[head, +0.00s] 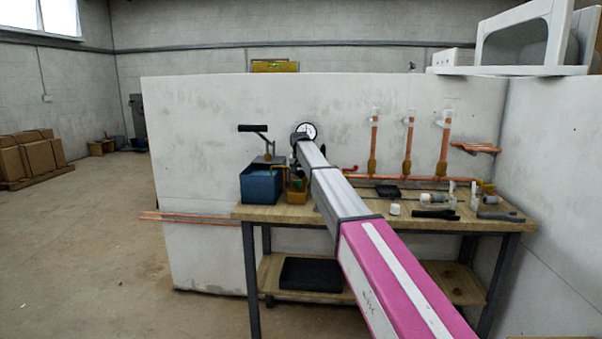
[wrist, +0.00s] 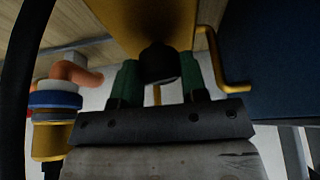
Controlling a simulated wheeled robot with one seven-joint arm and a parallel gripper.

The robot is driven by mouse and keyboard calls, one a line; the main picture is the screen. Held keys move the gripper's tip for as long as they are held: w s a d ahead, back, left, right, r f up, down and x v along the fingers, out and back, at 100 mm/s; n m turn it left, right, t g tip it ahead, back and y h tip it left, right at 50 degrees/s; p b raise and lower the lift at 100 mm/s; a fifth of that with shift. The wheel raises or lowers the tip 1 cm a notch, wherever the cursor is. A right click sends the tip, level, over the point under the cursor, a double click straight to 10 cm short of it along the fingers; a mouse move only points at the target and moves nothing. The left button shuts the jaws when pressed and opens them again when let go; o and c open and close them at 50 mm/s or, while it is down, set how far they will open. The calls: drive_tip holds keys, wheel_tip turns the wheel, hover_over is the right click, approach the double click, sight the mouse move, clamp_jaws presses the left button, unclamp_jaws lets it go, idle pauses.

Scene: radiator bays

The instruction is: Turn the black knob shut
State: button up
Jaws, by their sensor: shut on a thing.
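In the wrist view, the black knob (wrist: 158,62) is a short dark cylinder against a yellow body (wrist: 140,18). My gripper (wrist: 161,82) has its two green fingers on either side of the knob and is shut on it. The dark gripper base hides nothing of the knob's end. How far the knob is turned cannot be told. In the head view, my arm reaches over the workbench and hides the knob and the gripper.
A blue box (head: 261,184) and a small orange container (head: 297,193) stand on the workbench (head: 350,213). In the wrist view, a bent yellow rod (wrist: 226,66) is close right of the fingers. A blue-banded fitting (wrist: 55,100) is at left. Copper pipes (head: 408,145) rise behind.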

drive_tip(key=shift+m+h, duration=0.5)
drive_tip(key=shift+m, duration=0.9)
drive_tip(key=o, duration=0.9)
drive_tip(key=v, duration=1)
drive_tip(key=shift+a+r, duration=0.2)
drive_tip(key=shift+r, duration=0.2)
